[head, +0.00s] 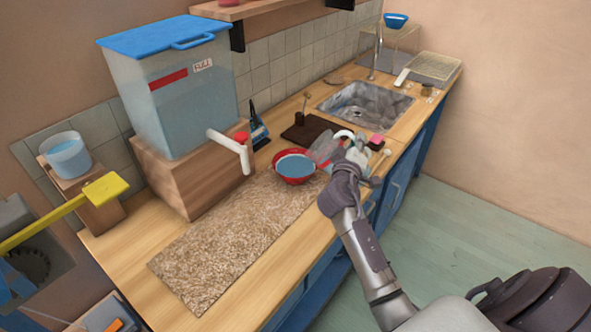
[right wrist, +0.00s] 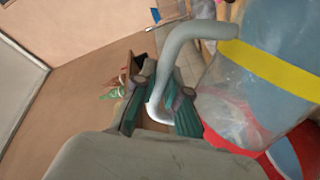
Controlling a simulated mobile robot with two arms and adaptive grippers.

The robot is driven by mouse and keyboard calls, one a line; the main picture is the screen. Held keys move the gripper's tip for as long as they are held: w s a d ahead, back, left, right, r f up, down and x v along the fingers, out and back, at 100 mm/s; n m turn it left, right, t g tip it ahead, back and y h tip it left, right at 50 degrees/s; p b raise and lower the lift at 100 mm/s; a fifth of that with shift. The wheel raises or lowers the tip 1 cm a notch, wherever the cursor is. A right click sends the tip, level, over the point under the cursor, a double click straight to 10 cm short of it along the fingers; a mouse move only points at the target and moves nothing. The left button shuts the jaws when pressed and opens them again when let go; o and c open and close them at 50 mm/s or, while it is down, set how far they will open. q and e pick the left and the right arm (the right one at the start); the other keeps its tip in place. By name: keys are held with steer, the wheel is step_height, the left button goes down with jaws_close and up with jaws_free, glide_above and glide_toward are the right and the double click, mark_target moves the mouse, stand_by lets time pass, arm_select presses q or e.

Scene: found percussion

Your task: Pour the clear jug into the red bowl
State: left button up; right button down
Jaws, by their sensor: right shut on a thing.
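The clear jug (head: 325,149) is in my right gripper (head: 351,158), tilted towards the red bowl. In the right wrist view the jug (right wrist: 240,95) shows as see-through with a yellow band and a pale handle (right wrist: 172,62). The fingers of my right gripper (right wrist: 158,112) are shut around that handle. The red bowl (head: 276,170) stands on the counter just left of the jug and holds blue liquid. Part of its red rim shows below the jug in the right wrist view (right wrist: 280,155). I cannot make out a stream. My left gripper is not in view.
A large tank with a blue lid (head: 165,35) stands on a wooden block (head: 165,180) behind the bowl, its white spout (head: 229,145) reaching forward. A speckled mat (head: 235,240) covers the front counter. A sink (head: 365,104) lies further back. A yellow lever-like piece (head: 60,212) is at left.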

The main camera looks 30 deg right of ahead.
steer(key=shift+s+d+f+m+b, duration=0.5)
steer(key=shift+m+b, duration=0.25)
steer(key=shift+m, duration=0.25)
steer(key=shift+s+r+m, duration=0.1)
steer(key=shift+r+m, duration=0.2)
steer(key=shift+r, duration=0.15)
steer(key=shift+s+d+f+m+b, duration=0.25)
steer(key=shift+f+m+b, duration=0.05)
steer(key=shift+m+b, duration=0.1)
arm_select(q)
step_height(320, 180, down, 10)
steer(key=b, duration=0.6)
arm_select(e)
steer(key=s+d+f+m, duration=0.3)
steer(key=s+f+m, duration=0.1)
steer(key=m, duration=0.3)
steer(key=shift+d+m, duration=0.3)
steer(key=shift+d, duration=0.1)
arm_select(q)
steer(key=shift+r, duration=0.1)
arm_select(e)
steer(key=shift+s, duration=0.15)
